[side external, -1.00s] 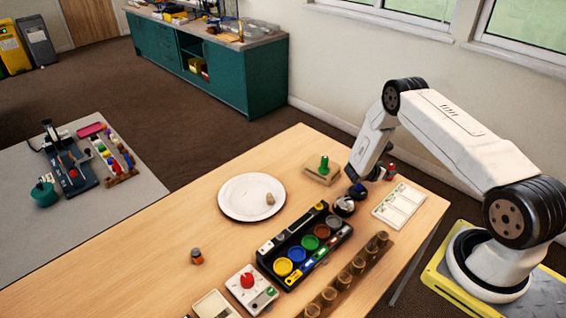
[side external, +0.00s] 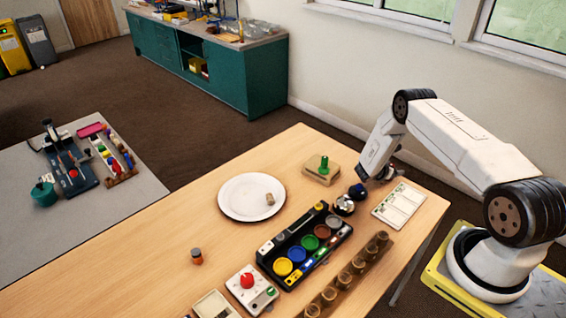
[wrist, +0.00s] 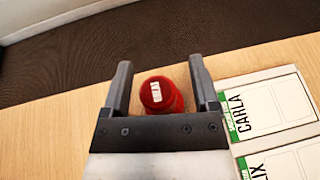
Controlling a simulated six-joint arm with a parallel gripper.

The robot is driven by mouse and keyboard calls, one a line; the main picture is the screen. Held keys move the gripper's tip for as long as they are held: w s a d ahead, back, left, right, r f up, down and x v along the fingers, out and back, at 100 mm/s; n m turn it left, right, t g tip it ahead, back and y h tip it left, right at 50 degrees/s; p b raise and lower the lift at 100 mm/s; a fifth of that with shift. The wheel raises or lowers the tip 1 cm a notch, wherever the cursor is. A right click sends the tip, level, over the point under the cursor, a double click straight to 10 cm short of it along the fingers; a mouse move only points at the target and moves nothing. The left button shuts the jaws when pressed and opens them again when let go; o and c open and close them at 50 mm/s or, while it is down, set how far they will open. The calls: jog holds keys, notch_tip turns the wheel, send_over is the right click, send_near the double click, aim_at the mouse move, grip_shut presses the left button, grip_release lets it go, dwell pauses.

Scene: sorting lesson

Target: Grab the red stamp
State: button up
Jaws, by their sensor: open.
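The red stamp (wrist: 160,95) shows in the wrist view as a round red top with a small white label. It stands on the wooden table between the two fingers of my gripper (wrist: 160,82). The fingers are open, with a gap on each side of the stamp.
A white name card sheet (wrist: 272,108) lies close to the right finger. A dark round stamp (side external: 344,205) and a green-handled stamp on a wooden block (side external: 322,170) stand nearby. A white plate (side external: 235,205) and a paint tray (side external: 342,232) are farther off.

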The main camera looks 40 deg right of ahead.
grip_shut()
jog(key=shift+r, duration=0.1)
dwell(0.3)
jog(key=shift+r, duration=1.1)
jog(key=s+a+r, duration=0.9)
jog(key=s+r, duration=0.1)
jog(key=shift+s+a+r, duration=0.2)
jog(key=shift+r, duration=0.1)
